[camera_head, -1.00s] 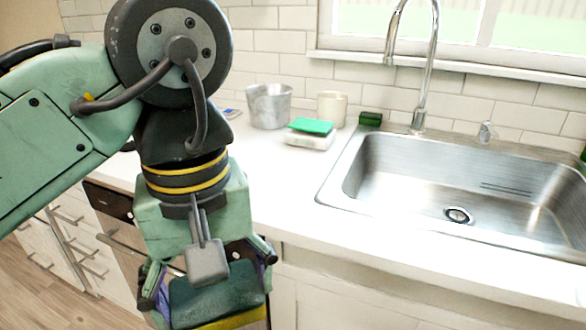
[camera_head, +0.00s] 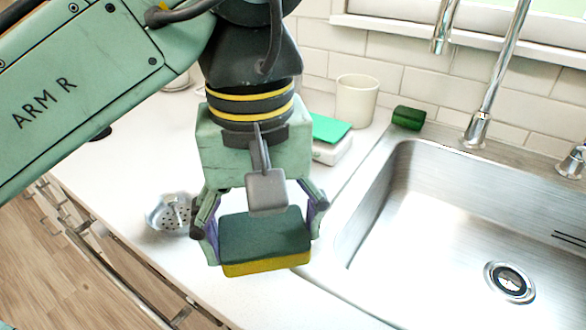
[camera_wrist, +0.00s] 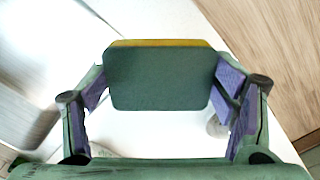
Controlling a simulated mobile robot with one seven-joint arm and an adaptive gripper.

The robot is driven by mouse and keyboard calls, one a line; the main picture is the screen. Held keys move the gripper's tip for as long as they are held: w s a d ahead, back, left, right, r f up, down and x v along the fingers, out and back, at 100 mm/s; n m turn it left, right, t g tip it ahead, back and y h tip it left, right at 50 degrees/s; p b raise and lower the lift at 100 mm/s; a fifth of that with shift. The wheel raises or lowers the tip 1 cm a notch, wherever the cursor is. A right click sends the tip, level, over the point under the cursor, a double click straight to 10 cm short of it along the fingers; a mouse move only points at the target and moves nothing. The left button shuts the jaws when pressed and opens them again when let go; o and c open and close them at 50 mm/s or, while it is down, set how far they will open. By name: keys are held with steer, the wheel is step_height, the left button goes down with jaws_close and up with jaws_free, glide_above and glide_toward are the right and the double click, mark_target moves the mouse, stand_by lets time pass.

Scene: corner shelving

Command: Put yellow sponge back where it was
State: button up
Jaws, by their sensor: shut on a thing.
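My gripper (camera_head: 262,240) is shut on the yellow sponge (camera_head: 266,266), which has a dark green scouring side facing up and a yellow layer along its lower edge. The sponge is held by its two ends, above the white counter beside the sink's left edge. In the wrist view the sponge (camera_wrist: 160,80) fills the middle between the purple finger pads, its green face toward the camera and a yellow strip along its top.
The steel sink (camera_head: 440,240) with its faucet (camera_head: 490,110) is at right. A cream cup (camera_head: 356,101) and a white box with a green top (camera_head: 330,130) stand behind my gripper. A metal strainer (camera_head: 170,213) lies left of it.

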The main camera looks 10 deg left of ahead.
steer(key=shift+w+d, duration=0.1)
steer(key=shift+w, duration=0.25)
steer(key=w+a+p, duration=0.1)
steer(key=w, duration=0.4)
steer(key=w+a+p, duration=0.1)
steer(key=w, duration=0.4)
steer(key=w+a+f+p, duration=0.1)
steer(key=w, duration=0.3)
steer(key=shift+w+a+f, duration=0.1)
steer(key=shift+w+a, duration=0.05)
steer(key=shift+w, duration=0.25)
steer(key=shift+w+a+f, duration=0.1)
steer(key=shift+w+f, duration=0.05)
steer(key=shift+f, duration=0.8)
steer(key=shift+w+f, duration=0.15)
steer(key=shift+f, duration=0.8)
steer(key=shift+f, duration=0.15)
steer(key=o, duration=0.8)
steer(key=shift+r+p, duration=4.85)
steer(key=shift+r, duration=1.35)
